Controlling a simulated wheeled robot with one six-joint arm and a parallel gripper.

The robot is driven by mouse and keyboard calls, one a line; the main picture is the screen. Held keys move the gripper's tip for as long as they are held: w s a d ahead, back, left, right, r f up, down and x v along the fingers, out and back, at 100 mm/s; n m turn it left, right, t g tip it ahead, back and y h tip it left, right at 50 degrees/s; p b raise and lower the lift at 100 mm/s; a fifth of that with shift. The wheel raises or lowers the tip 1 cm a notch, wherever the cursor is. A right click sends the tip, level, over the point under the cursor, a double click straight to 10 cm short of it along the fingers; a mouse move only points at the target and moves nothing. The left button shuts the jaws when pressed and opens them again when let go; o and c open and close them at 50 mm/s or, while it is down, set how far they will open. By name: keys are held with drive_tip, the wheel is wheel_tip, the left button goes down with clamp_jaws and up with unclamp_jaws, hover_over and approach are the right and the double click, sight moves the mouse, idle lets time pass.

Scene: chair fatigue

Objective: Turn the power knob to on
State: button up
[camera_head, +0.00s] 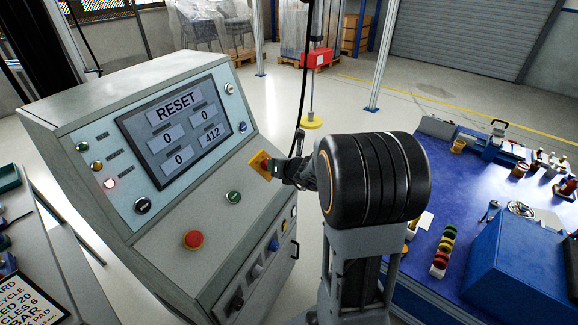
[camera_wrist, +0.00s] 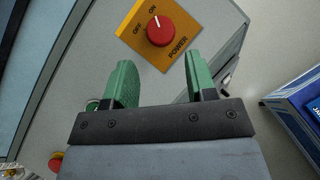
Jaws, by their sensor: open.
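The red power knob (camera_wrist: 160,31) sits on a yellow plate (camera_wrist: 180,60) marked OFF, ON and POWER, at the top of the wrist view. Its white mark points up and slightly left, close to the ON label. In the head view the yellow plate (camera_head: 259,163) is at the right edge of the console's sloped front, and the knob is hard to make out. My gripper (camera_wrist: 158,72) is open and empty, its two green fingers apart. The knob lies beyond the fingertips in the picture, roughly centred between them. In the head view my gripper (camera_head: 284,170) is right beside the plate, partly hidden by my arm.
The grey console (camera_head: 215,215) carries a screen (camera_head: 175,130) reading RESET and 412, a green button (camera_head: 233,197) and a red stop button (camera_head: 194,240). A blue workbench (camera_head: 440,190) with tools and a blue box (camera_head: 525,265) stands right. Open floor lies behind.

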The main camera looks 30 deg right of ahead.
drive_tip(key=p+v, duration=0.1)
drive_tip(key=v, duration=0.5)
drive_tip(key=shift+s, duration=0.15)
drive_tip(key=shift+r, duration=0.15)
drive_tip(key=s+a+n+g+y+p, duration=0.1)
drive_tip(key=s+a+n+g+y, duration=0.25)
drive_tip(key=n, duration=0.85)
drive_tip(key=s+a+n+g+y+p, duration=0.1)
drive_tip(key=s+a+n+g, duration=0.35)
drive_tip(key=n, duration=0.75)
drive_tip(key=s+a+r+n+h+p, duration=0.3)
drive_tip(key=s+r+n, duration=0.4)
drive_tip(key=n, duration=0.8)
drive_tip(key=shift+s+a+g+h, duration=0.4)
drive_tip(key=shift+s+a+h, duration=0.3)
drive_tip(key=shift+s+h, duration=0.4)
